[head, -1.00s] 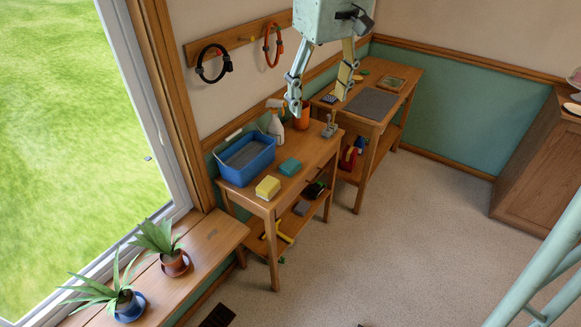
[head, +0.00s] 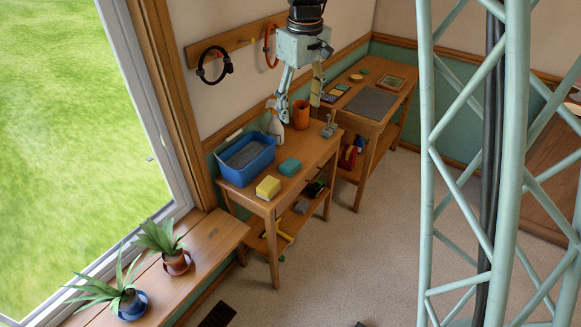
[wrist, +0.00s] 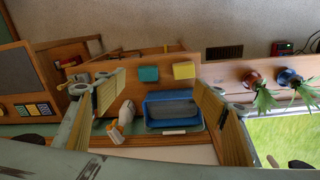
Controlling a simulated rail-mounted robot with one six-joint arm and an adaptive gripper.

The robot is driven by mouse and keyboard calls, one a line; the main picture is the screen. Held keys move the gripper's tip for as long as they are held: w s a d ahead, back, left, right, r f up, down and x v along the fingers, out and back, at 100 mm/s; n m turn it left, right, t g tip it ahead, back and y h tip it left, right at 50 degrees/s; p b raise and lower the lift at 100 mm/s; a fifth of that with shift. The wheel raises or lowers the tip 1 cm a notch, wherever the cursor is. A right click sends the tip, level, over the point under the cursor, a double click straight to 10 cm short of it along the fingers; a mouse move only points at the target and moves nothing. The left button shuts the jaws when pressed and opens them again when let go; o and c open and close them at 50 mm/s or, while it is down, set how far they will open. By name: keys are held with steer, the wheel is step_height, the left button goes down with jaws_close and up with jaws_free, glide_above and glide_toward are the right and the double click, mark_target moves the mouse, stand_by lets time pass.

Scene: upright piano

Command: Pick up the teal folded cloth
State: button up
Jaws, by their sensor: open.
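The teal folded cloth (head: 289,167) lies on the small wooden table (head: 308,166), behind and to the right of a yellow cloth-like block (head: 268,188). It also shows in the wrist view (wrist: 148,74), to the left of the yellow block (wrist: 184,70). My gripper (head: 298,108) hangs above the far part of this table, its fingers pointing down, well above and apart from the cloth. In the wrist view its two fingers (wrist: 157,105) are spread wide with nothing between them in their grasp.
A blue tub (head: 247,178) stands left of the cloth. A spray bottle (head: 275,125), an orange cup (head: 301,115) and a grey tool (head: 329,126) stand at the table's far end. A second table with a grey mat (head: 371,103) is beyond.

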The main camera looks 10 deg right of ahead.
steer(key=w+f+n+p, duration=0.1)
steer(key=w+f, duration=0.5)
steer(key=f, duration=0.4)
steer(key=w+f+n+g+p, duration=0.1)
steer(key=w+f, duration=0.5)
steer(key=f, duration=0.4)
steer(key=shift+w, duration=0.35)
steer(key=shift+d, duration=0.1)
steer(key=b, duration=0.1)
glide_above(291, 164)
steer(key=shift+w+f, duration=0.15)
steer(key=shift+f, duration=4.1)
steer(key=shift+f, duration=0.15)
steer(key=shift+f+b, duration=0.5)
steer(key=shift+f, duration=1.95)
steer(key=c, duration=0.9)
